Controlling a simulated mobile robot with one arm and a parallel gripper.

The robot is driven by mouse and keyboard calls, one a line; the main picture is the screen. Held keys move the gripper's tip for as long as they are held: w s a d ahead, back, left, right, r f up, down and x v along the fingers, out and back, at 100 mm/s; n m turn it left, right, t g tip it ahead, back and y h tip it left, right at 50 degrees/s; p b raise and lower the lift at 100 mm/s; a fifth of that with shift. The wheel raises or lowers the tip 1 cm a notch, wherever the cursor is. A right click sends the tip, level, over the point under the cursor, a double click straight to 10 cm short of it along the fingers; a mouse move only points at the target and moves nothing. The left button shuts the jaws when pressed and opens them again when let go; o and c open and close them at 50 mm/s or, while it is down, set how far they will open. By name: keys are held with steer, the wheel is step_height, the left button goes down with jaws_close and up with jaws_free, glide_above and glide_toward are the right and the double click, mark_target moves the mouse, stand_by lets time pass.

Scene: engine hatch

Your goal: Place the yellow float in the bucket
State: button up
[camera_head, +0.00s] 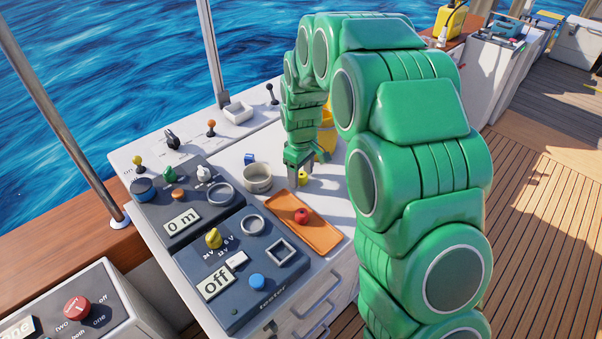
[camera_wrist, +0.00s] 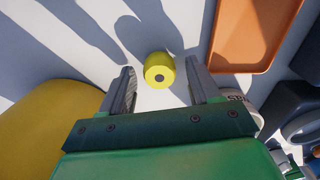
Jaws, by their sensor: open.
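A large yellow round container (camera_head: 325,140), which looks like the bucket, stands behind my wrist and is partly hidden by my arm. It seems to be the big yellow curve (camera_wrist: 45,130) at the left of the wrist view.
The orange tray (camera_head: 323,237) holds a red round object (camera_head: 301,215). A grey round pot (camera_head: 257,180) and a blue cube (camera_head: 249,158) stand left of my gripper. Dark control panels (camera_head: 185,220) with knobs fill the worktop's left and front.

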mark_target(302, 175)
step_height(302, 175, up, 12)
stand_by(0.5)
steer(key=s+d+r+m, duration=0.2)
steer(key=s+d, duration=0.2)
steer(key=s, duration=0.3)
steer(key=s+d+r+m+g, duration=0.1)
steer(key=s+d+r+m, duration=0.2)
steer(key=s, duration=0.4)
steer(key=s+d+r+m, duration=0.1)
steer(key=s+d+r, duration=0.1)
steer(key=s+d, duration=0.4)
steer(key=s+d+m, duration=0.1)
steer(key=s+m, duration=0.1)
steer(key=s, duration=0.8)
steer(key=s+d+f+m, duration=0.1)
steer(key=s+d+m, duration=0.1)
steer(key=s, duration=0.8)
steer(key=shift+s+d+m+g, duration=0.2)
steer(key=shift+d+m+g, duration=0.1)
steer(key=shift+g, duration=0.1)
steer(key=shift+o, duration=0.6)
steer(key=shift+s+f, duration=0.2)
steer(key=shift+s, duration=0.15)
steer(key=shift+w, duration=0.1)
